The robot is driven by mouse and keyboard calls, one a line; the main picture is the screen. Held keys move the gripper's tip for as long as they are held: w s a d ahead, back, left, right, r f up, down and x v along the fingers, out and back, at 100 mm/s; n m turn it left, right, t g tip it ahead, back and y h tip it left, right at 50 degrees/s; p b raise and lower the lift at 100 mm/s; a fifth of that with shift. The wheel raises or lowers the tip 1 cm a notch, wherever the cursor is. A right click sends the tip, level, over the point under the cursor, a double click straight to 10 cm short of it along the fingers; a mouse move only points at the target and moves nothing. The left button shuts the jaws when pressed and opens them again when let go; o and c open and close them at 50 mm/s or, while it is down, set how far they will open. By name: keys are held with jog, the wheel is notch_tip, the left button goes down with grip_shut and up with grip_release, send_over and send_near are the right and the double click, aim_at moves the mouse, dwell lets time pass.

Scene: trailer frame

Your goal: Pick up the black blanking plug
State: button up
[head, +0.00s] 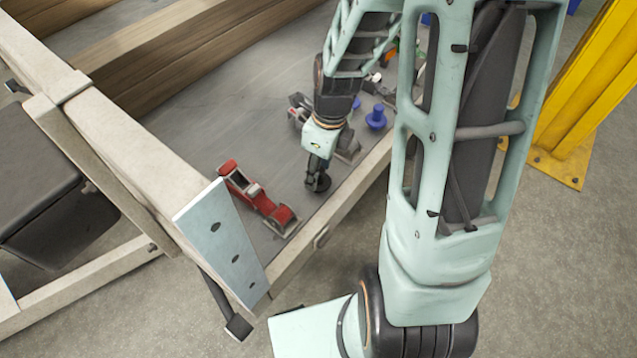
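My gripper (318,167) points down over the grey deck in the head view, inside the trailer frame. The black blanking plug (318,184) appears as a dark round shape directly at the fingertips. The dark fingers and the dark plug blend together, so I cannot tell whether the fingers are closed on it or only around its top. The plug looks upright and at or very near the deck surface. My wrist and fingers hide part of it.
A red hand plane (258,199) lies left of my gripper. A blue plug-shaped part (376,117) stands to the right, behind. Several tools and parts are cluttered behind my wrist. The pale frame rail (345,199) bounds the deck in front. Wooden beams (190,50) lie at the back left.

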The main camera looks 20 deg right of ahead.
jog(key=shift+c, duration=0.4)
grip_shut()
